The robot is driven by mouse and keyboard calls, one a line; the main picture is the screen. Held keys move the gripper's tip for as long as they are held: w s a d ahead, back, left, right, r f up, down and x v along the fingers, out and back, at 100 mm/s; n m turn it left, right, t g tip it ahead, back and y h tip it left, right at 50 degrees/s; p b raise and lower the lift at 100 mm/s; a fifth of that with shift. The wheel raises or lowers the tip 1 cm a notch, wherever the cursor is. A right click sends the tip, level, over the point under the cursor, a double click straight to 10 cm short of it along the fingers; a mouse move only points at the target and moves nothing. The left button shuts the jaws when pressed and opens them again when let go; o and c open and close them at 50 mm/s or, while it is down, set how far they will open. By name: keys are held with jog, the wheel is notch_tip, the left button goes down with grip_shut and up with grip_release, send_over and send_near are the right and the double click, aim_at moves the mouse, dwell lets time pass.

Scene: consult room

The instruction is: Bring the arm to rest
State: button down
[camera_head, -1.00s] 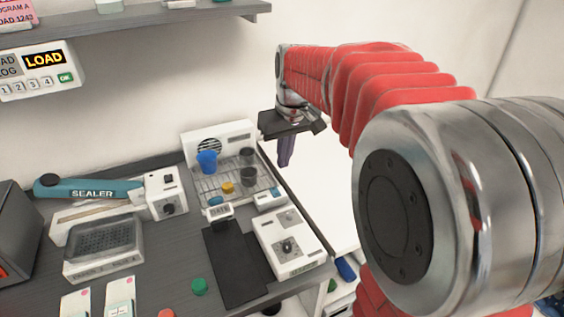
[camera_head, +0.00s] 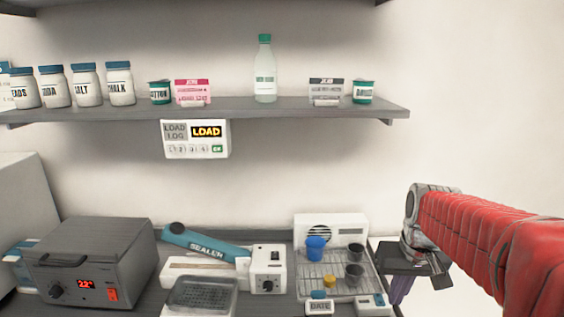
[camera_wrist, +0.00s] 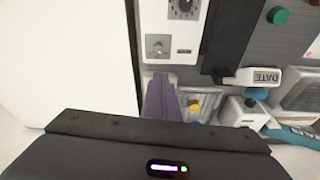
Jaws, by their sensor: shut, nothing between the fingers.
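My arm reaches in from the right in the head view. My gripper (camera_head: 399,289) hangs with its purple fingers pointing down, just right of the white unit with a wire rack (camera_head: 322,281). The fingers are shut and hold nothing. In the wrist view the shut fingers (camera_wrist: 161,97) show above my dark gripper body. They overlap part of the wire rack from that side, and nothing is seen touching them.
On the rack unit are a blue cup (camera_head: 315,248), dark cups and a yellow piece (camera_head: 329,281). A sealer (camera_head: 205,245) and a grey box with red digits (camera_head: 92,262) stand left. Above is a shelf (camera_head: 240,108) with jars and a bottle (camera_head: 265,70). Bare wall lies right.

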jog(key=s+a+t, duration=0.1)
jog(key=s+a, duration=0.3)
jog(key=s, duration=0.4)
jog(key=s+a+n+t, duration=0.1)
jog(key=s+a+t, duration=0.1)
jog(key=s+a, duration=0.3)
jog(key=shift+s+a+r, duration=0.2)
jog(key=shift+s+r, duration=0.15)
jog(key=shift+s, duration=1.4)
